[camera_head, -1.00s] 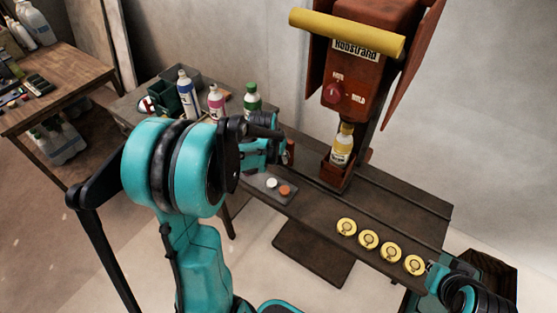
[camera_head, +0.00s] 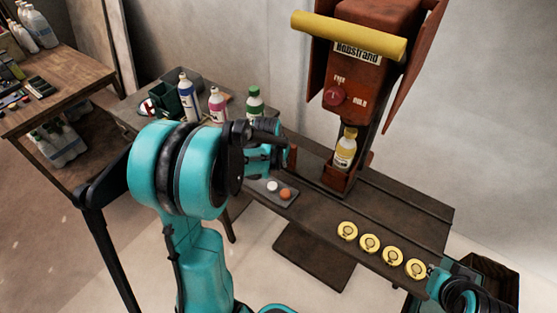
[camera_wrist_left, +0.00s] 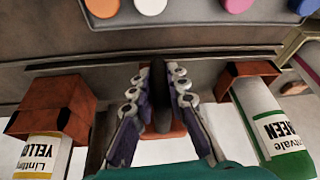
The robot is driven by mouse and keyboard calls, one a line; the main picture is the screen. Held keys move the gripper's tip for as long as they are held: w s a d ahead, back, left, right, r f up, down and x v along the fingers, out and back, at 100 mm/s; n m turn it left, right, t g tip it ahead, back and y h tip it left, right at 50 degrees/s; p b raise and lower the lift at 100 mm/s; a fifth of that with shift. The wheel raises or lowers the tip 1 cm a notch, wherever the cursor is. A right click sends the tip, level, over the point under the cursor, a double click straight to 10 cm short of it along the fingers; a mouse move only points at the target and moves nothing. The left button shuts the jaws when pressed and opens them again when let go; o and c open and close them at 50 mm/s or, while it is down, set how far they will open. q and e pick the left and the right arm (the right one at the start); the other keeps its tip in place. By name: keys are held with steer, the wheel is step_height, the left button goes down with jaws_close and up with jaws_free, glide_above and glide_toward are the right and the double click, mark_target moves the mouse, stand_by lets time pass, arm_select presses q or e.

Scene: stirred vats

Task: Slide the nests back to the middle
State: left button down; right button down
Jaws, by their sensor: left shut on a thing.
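A red-brown nest (camera_head: 338,180) holds the yellow-labelled bottle (camera_head: 346,150) below the red machine. In the left wrist view, this kind of nest (camera_wrist_left: 58,100) stands on the left with the yellow bottle (camera_wrist_left: 42,155). Another nest (camera_wrist_left: 245,80) on the right holds a green bottle (camera_wrist_left: 268,120). Between them, my left gripper (camera_wrist_left: 160,90) is shut on a dark upright piece with red-brown at its base, apparently part of a nest. In the head view, my left gripper (camera_head: 280,158) is beside a red-brown piece, mostly hidden by my arm. My right gripper (camera_head: 432,282) is at lower right, fingers unclear.
The red machine (camera_head: 365,60) has a knob (camera_head: 337,97) marked FREE and HOLD. Several yellow discs (camera_head: 370,243) line the bench's front right. A small tray (camera_head: 266,187) with white and orange discs lies nearer. Blue, pink and green bottles (camera_head: 217,105) stand at back left.

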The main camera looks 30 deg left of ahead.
arm_select(q)
steer(key=s+d, duration=0.1)
steer(key=d, duration=1.6)
steer(key=shift+s, duration=0.2)
steer(key=shift+d, duration=0.1)
steer(key=c, duration=1.5)
jaws_free()
steer(key=v, duration=1.2)
steer(key=shift+s, duration=0.1)
steer(key=shift+s+a+m+t+h, duration=0.1)
steer(key=shift+s+a+m+t, duration=0.3)
steer(key=shift+s, duration=1.7)
steer(key=shift+s+a+m+t+h, duration=0.1)
steer(key=shift+s+a+t, duration=0.5)
steer(key=shift+s, duration=1.55)
steer(key=shift+s+a+m+t+h, duration=0.15)
steer(key=shift+s+a+t, duration=0.35)
steer(key=shift+s, duration=1.6)
